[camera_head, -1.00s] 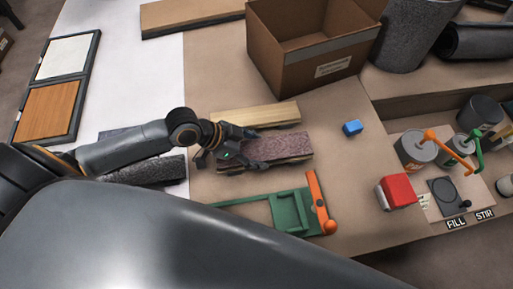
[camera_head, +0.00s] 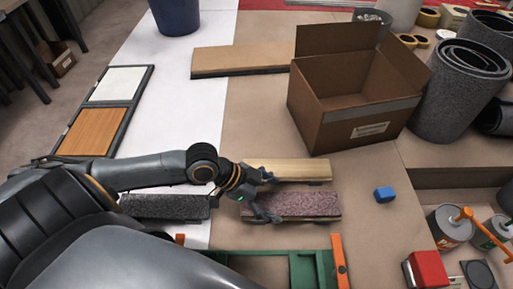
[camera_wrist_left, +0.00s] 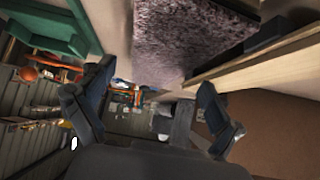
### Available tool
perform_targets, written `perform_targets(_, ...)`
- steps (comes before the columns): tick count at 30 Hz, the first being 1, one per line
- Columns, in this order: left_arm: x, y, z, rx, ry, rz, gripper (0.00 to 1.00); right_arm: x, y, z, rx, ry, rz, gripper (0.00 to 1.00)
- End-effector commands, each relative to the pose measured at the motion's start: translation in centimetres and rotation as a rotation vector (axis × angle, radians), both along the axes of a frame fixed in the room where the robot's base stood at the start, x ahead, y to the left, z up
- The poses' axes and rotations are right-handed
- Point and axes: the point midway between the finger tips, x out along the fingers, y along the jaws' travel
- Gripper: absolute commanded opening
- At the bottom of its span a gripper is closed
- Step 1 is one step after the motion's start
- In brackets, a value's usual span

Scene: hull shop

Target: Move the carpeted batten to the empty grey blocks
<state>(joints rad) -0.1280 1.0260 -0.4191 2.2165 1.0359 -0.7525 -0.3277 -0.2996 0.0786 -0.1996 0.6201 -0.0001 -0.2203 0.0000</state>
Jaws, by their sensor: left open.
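The carpeted batten (camera_head: 308,204), with a mottled purple-pink top, lies on the brown bench covering in the head view. It also fills the upper middle of the left wrist view (camera_wrist_left: 185,40). My left gripper (camera_head: 270,197) is open at the batten's left end, with one finger toward the bare wooden batten behind and one by the carpeted batten's near side. In the left wrist view the open fingers (camera_wrist_left: 156,80) stand apart with nothing clearly between them. I cannot make out empty grey blocks. My right gripper is not in view.
A bare wooden batten (camera_head: 290,170) lies just behind. A dark grey carpeted piece (camera_head: 165,207) lies to the left under my arm. A green fixture with an orange handle (camera_head: 340,262) is in front.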

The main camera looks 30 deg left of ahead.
Motion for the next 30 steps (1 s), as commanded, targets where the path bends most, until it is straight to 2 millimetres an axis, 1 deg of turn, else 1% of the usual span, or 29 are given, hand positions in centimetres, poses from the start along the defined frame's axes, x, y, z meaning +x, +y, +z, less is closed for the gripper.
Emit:
perform_targets(1, -0.5, 0.8, 0.6, 0.007, 0.002, -0.001, 0.92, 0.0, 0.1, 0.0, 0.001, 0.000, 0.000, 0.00)
perform_targets(6, -1.6, 2.4, 2.6, 0.007, 0.004, -0.001, 0.92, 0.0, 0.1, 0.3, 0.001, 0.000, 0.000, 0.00)
perform_targets(10, -2.4, 3.2, 3.9, 0.007, 0.005, -0.006, 0.92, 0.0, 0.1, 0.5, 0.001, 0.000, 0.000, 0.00)
perform_targets(12, -2.7, 3.9, 4.5, 0.008, 0.006, -0.001, 0.92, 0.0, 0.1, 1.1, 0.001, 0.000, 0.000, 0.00)
perform_targets(20, -3.3, 4.7, 5.7, 0.002, 0.004, -0.001, 0.92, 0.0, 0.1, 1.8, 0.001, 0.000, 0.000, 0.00)
perform_targets(30, -3.3, 4.8, 5.9, -0.002, 0.001, -0.001, 0.92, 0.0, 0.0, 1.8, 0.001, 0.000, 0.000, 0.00)
